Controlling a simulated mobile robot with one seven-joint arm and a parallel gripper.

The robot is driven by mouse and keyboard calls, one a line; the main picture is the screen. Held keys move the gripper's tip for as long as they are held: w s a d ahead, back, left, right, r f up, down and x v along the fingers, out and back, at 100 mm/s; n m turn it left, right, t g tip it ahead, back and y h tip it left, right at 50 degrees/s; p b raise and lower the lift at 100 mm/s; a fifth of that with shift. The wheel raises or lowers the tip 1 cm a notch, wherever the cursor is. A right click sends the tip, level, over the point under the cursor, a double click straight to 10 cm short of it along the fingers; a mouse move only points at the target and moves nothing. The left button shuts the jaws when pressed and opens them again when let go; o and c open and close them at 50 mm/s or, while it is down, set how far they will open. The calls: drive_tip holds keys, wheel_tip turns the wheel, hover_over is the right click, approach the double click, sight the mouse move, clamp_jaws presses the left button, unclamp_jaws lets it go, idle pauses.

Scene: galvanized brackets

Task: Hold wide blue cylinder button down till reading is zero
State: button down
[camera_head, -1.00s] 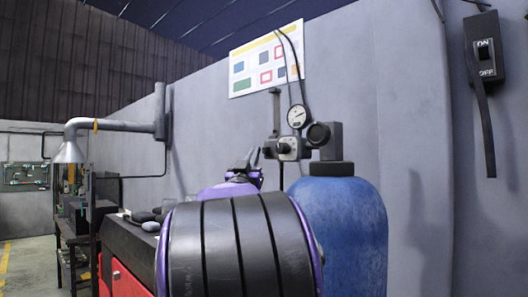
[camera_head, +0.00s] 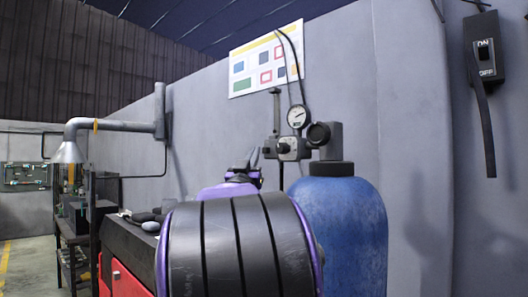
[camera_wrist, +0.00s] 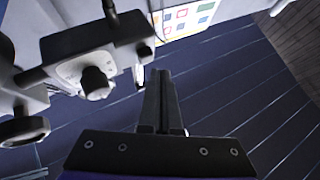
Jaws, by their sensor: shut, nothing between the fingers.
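The wide blue cylinder (camera_head: 345,225) stands upright at the right in the head view, partly hidden by my arm. Above it is a grey valve block (camera_head: 290,148) with a knob on its front, and a round white gauge (camera_head: 297,116) sits over that. The gauge's figures are too small to read. In the wrist view, the valve block (camera_wrist: 62,60) with its knob (camera_wrist: 95,83) is at the left. My gripper (camera_head: 250,157) is shut and empty, just left of the valve block. Its fingers also show in the wrist view (camera_wrist: 160,74), apart from the knob.
A grey wall stands behind the cylinder, with a poster (camera_head: 266,62) above. A black ON/OFF switch (camera_head: 483,58) is at the far right. A dark workbench (camera_head: 128,240) with a red front is at left, beside a metal duct (camera_head: 115,124). Open air lies above my gripper.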

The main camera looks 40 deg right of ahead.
drive_tip(key=shift+d, duration=0.1)
drive_tip(key=shift+d, duration=0.3)
drive_tip(key=shift+d+b, duration=0.35)
drive_tip(key=shift+d, duration=0.2)
idle(2.1)
idle(0.4)
drive_tip(key=shift+a+b, duration=0.4)
drive_tip(key=shift+a, duration=0.55)
drive_tip(key=shift+s+a+b, duration=0.2)
drive_tip(key=shift+a+b, duration=0.35)
drive_tip(key=shift+a, duration=1.95)
